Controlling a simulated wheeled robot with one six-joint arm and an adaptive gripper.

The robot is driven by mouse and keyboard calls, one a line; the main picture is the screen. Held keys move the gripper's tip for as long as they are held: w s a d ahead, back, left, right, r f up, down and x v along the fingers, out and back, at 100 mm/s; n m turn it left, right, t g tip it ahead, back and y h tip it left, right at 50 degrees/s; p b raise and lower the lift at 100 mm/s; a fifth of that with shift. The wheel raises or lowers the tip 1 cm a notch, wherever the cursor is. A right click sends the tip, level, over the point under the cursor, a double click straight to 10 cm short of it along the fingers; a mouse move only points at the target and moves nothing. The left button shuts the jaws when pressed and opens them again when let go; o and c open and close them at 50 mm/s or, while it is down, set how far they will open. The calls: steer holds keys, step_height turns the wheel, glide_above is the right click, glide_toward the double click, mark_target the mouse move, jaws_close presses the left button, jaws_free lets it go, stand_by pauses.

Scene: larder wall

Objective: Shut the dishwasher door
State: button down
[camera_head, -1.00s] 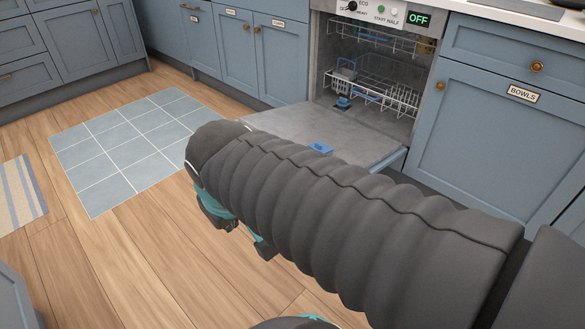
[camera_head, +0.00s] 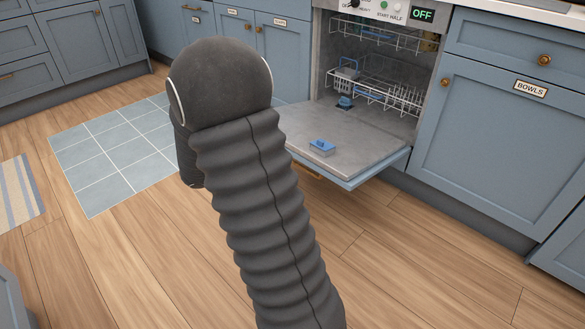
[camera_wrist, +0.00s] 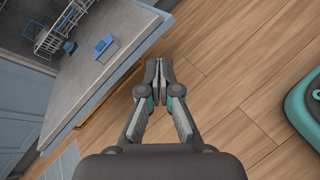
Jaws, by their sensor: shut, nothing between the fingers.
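The dishwasher (camera_head: 375,75) stands in the cabinet row with its door (camera_head: 375,158) folded down, its inner face up and roughly level above the floor. A blue detergent cup (camera_head: 321,147) is on the inner face. In the wrist view the door (camera_wrist: 88,85) lies to the left, with a brass handle (camera_wrist: 103,96) along its outer side. My gripper (camera_wrist: 158,68) is shut and empty, over the floor just beyond the door's edge and apart from it as far as I can tell. In the head view my arm hides the gripper.
Wire racks (camera_head: 380,88) sit inside the dishwasher. A cabinet labelled BOWLS (camera_head: 490,135) is to its right. A tiled blue mat (camera_head: 105,155) and a striped rug (camera_head: 18,195) lie on the left. Wooden floor (camera_head: 400,265) is clear in front of the door.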

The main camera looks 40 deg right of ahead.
steer(key=w+d+f+n+t+h+b, duration=0.1)
steer(key=w+d+f+n+t+h, duration=0.3)
steer(key=f, duration=0.6)
steer(key=w+d+f+n+t+h+b, duration=0.1)
steer(key=w+d+f+n+h, duration=0.15)
steer(key=w+f+n, duration=0.5)
steer(key=d+r+m, duration=0.1)
steer(key=d+r, duration=0.1)
steer(key=d, duration=0.9)
steer(key=shift+s+r+y, duration=0.15)
steer(key=shift+r+y, duration=0.05)
steer(key=shift+y, duration=0.15)
steer(key=shift+a+m, duration=0.1)
steer(key=shift+m, duration=0.15)
